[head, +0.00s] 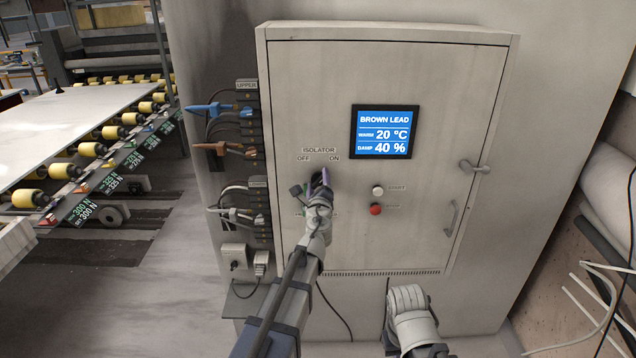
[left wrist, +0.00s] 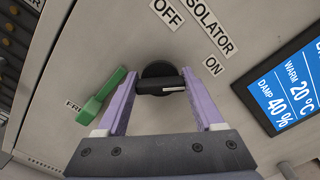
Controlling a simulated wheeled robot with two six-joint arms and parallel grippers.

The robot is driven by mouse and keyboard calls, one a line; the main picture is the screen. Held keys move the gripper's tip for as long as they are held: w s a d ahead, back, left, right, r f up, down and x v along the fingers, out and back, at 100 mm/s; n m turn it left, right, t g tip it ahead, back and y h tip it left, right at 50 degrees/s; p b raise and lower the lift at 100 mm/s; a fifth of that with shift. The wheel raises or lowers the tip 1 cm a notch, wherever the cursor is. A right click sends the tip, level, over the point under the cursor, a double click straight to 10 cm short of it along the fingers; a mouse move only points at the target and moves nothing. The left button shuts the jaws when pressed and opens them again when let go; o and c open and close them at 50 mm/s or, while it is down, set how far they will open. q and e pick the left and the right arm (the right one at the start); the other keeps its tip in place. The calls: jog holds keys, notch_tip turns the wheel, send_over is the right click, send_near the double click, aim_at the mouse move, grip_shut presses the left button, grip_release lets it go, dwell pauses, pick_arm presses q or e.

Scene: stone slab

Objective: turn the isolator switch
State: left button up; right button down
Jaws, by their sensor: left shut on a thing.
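The isolator switch is a black rotary knob with a bar handle, on the grey cabinet door below its OFF and ON labels. In the left wrist view the black handle (left wrist: 160,86) lies crosswise between the two purple fingers, its white mark on the end at the ON side. My left gripper (left wrist: 160,92) is shut on this handle. In the head view my left gripper (head: 320,181) reaches up to the door and hides most of the switch. Of my right arm only grey links show low in the head view; its gripper is not in sight.
A green lever (left wrist: 102,96) sits close beside the left finger. The display (head: 382,132), a white button (head: 377,190), a red button (head: 376,209) and the door handle (head: 474,167) are to the right. Cable plugs (head: 212,109) stick out at the cabinet's left.

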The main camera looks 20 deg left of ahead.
pick_arm(q)
jog(key=o, duration=1.4)
jog(key=v, duration=0.7)
jog(key=shift+s+d, duration=0.15)
jog(key=shift+s, duration=0.25)
